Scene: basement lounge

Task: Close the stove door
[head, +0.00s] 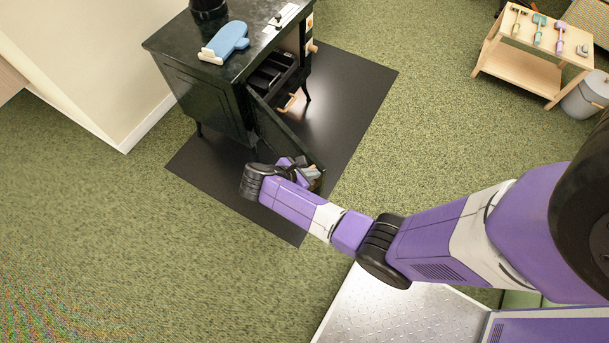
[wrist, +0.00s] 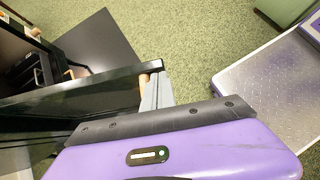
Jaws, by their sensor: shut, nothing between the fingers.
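The black stove (head: 205,95) stands on a dark floor mat at the upper left of the head view. Its door (head: 284,136) hangs open, swung out toward my arm, and the dark inside of the stove shows. In the wrist view the door (wrist: 85,88) runs across the left side. My gripper (head: 313,174) is shut and empty at the free end of the door. In the wrist view its grey fingers (wrist: 152,93) are right beside the door's end; I cannot tell whether they touch it. My wrist hides part of the lower door.
The dark mat (head: 350,95) is clear to the right of the stove. A small wooden table (head: 530,62) with toy-like tools and a grey bin (head: 585,97) stand at the upper right. Green carpet is open around.

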